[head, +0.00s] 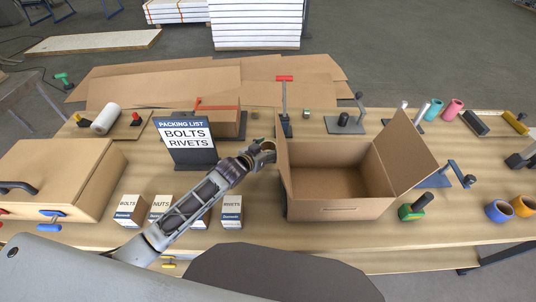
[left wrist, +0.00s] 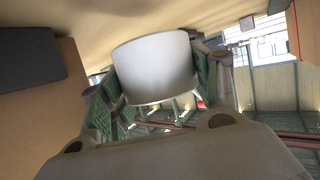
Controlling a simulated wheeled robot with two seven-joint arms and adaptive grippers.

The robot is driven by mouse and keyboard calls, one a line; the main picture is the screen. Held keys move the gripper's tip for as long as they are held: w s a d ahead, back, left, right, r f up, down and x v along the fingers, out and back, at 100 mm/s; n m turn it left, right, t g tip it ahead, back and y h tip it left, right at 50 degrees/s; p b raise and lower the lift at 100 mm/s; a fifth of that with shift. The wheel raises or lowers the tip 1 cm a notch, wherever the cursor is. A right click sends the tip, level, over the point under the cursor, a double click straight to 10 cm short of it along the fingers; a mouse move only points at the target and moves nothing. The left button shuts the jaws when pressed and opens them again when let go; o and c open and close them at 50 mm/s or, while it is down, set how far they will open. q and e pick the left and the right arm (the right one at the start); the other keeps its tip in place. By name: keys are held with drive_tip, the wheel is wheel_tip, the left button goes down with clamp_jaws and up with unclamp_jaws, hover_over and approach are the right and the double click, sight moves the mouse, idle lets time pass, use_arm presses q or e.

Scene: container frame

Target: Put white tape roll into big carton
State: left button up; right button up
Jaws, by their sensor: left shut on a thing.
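The white tape roll (left wrist: 155,68) fills the middle of the left wrist view, held between the green-padded fingers of my left gripper (left wrist: 160,88). In the head view my left gripper (head: 262,155) is just left of the big carton, and only a small part of the roll shows at its tip. The big open carton (head: 335,208) stands on the table at centre right with its flaps up. Its visible inside is empty. The gripper and roll are outside its left flap; whether they touch it I cannot tell. My right gripper is not in view.
A packing list sign (head: 187,140) stands left of my gripper. A tape dispenser (head: 413,208) and blue and orange rolls (head: 498,211) lie right of the carton. A white roll (head: 105,118) lies at the back left.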

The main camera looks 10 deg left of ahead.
use_arm(q)
drive_tip(key=shift+f, duration=1.6)
drive_tip(key=shift+f, duration=0.1)
drive_tip(key=o, duration=1)
drive_tip(key=shift+s, duration=0.1)
drive_tip(key=shift+v, duration=3.7)
drive_tip(key=shift+o, duration=0.3)
